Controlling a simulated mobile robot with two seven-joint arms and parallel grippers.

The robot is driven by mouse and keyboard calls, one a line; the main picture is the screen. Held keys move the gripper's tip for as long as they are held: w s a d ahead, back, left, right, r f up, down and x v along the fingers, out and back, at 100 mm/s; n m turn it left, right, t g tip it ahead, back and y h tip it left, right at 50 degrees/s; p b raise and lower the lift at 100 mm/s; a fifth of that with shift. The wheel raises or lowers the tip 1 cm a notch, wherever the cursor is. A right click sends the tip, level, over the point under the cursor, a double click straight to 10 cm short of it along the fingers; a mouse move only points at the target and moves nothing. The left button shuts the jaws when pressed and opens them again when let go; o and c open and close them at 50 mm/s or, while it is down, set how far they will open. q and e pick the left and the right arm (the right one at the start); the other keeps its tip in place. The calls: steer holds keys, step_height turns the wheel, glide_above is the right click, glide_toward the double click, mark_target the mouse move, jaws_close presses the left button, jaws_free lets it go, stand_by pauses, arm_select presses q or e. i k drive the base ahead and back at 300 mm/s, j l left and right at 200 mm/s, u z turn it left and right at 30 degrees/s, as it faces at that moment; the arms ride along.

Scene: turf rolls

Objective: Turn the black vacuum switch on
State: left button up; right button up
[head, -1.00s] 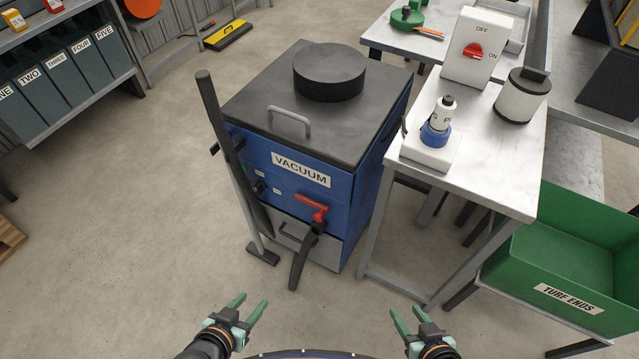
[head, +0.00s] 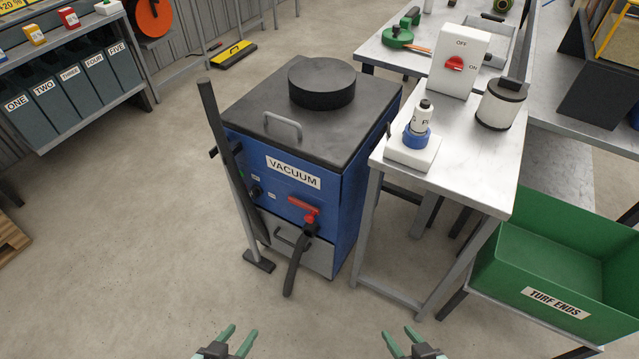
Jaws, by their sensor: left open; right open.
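The blue vacuum (head: 345,205) stands on the floor in the middle of the head view, with a dark lid and a white VACUUM label. A small black switch (head: 256,192) sits at the left of its front panel, with small labels beside it; its setting is too small to read. A red-handled valve (head: 304,209) with a black hose is to its right. My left gripper (head: 239,336) is open and empty at the bottom edge, well short of the vacuum. My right gripper (head: 398,337) is open and empty, further right at the bottom edge.
A dark upright bar (head: 226,150) on a stand is close beside the vacuum's left front. A metal table (head: 480,180) with a red-knobbed OFF/ON box (head: 459,62) stands to the right. A green TURF ENDS bin (head: 560,240) is at far right. The floor in front is clear.

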mark_target(256, 190)
steer(key=i+j+z, duration=0.15)
steer(key=j, duration=0.85)
steer(key=i+j+z, duration=0.15)
steer(key=j, duration=0.85)
steer(key=j+z, duration=0.15)
steer(key=j, duration=0.85)
